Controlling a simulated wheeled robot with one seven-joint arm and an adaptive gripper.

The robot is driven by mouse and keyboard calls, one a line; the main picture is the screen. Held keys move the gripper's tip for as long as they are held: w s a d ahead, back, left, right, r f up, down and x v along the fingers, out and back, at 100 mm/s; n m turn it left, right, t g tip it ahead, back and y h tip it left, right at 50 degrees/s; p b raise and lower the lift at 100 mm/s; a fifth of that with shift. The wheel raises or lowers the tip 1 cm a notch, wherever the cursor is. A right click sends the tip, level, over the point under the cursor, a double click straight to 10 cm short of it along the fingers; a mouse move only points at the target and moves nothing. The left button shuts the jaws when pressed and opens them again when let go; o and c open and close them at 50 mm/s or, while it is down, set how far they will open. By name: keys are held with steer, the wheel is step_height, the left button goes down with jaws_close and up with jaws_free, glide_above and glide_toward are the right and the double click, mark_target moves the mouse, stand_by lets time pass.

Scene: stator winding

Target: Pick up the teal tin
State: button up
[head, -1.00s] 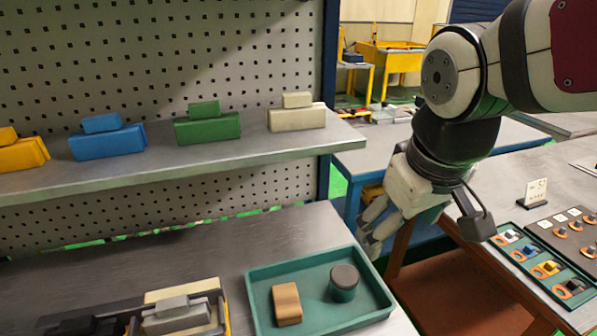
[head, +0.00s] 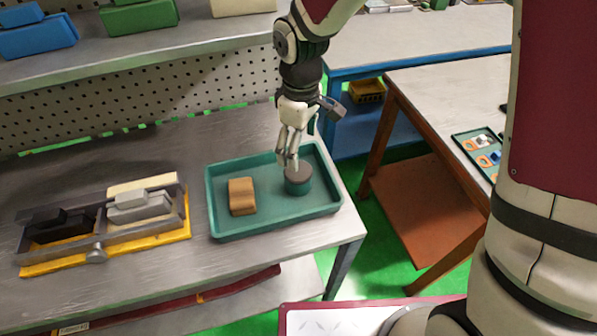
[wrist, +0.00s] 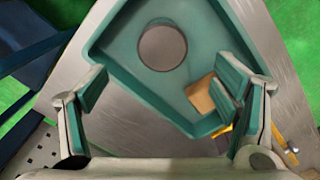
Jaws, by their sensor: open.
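The teal tin (head: 298,184) is a short round tin with a dark grey-brown lid. It stands upright in the right part of a teal tray (head: 226,231) on the metal bench. In the wrist view the lid of the tin (wrist: 162,47) shows from above, ahead of the fingertips and between their lines. My gripper (head: 288,160) is open and empty, pointing down above the tray at the tin's upper left. Its two fingers (wrist: 164,90) are spread wide in the wrist view. I cannot tell the exact height above the tin.
A tan wooden block (head: 241,196) lies in the tray, left of the tin. A fixture with grey and black blocks (head: 100,225) stands to the left on the bench. A shelf (head: 130,62) with coloured blocks runs above the back. Bare bench lies behind the tray.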

mark_target(298, 175)
step_height(298, 175, down, 6)
steer(key=shift+r, duration=0.1)
steer(key=shift+s+a+f+p, duration=0.15)
steer(key=shift+f+p, duration=0.55)
steer(key=shift+f, duration=1.9)
steer(key=c, duration=1.6)
